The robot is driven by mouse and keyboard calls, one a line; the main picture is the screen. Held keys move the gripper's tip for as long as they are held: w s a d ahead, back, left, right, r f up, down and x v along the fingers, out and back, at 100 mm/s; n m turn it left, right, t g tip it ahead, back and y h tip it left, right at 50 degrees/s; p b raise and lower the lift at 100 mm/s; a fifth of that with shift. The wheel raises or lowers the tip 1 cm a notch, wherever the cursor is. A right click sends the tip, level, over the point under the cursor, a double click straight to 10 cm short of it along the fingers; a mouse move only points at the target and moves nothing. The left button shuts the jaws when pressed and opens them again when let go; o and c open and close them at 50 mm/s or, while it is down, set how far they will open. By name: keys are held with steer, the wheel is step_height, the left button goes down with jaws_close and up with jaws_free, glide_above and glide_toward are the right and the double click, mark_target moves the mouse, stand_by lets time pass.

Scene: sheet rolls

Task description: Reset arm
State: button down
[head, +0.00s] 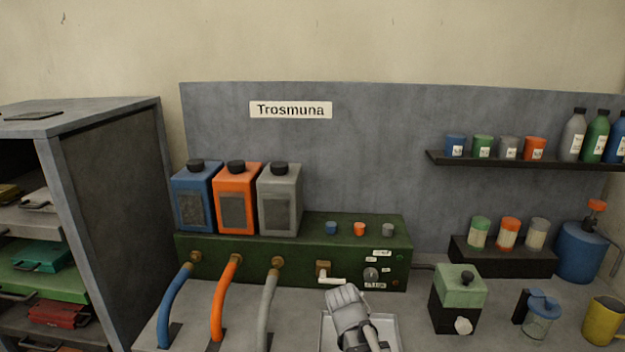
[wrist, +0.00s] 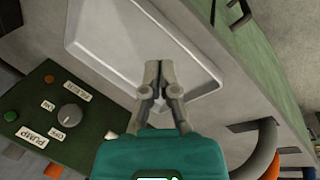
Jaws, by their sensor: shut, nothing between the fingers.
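My gripper (head: 346,299) is in the lower middle of the head view, in front of the green machine (head: 222,249) and above the pale tray (head: 324,333). In the wrist view my gripper (wrist: 160,66) has its grey fingers together, with nothing between them. The tray (wrist: 105,38) lies beyond the fingertips there. Much of the tray is hidden by my gripper and arm in the head view. Whether the fingertips touch the tray is not clear.
The machine carries blue, orange and grey canisters (head: 237,197), with hoses (head: 222,300) at its front left. A spout (head: 331,281) is close by my gripper. A green-and-black box (head: 458,300), a lidded jar (head: 538,318) and a yellow mug (head: 603,321) stand right. A shelf cabinet (head: 112,190) stands left.

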steer(key=s+d+m+g+y+p, duration=0.1)
steer(key=s+d+m+g+y, duration=0.1)
steer(key=s+d+m, duration=0.3)
steer(key=shift+s+d+r+m+y, duration=0.4)
steer(key=shift+s+m, duration=0.3)
steer(key=shift+m, duration=0.4)
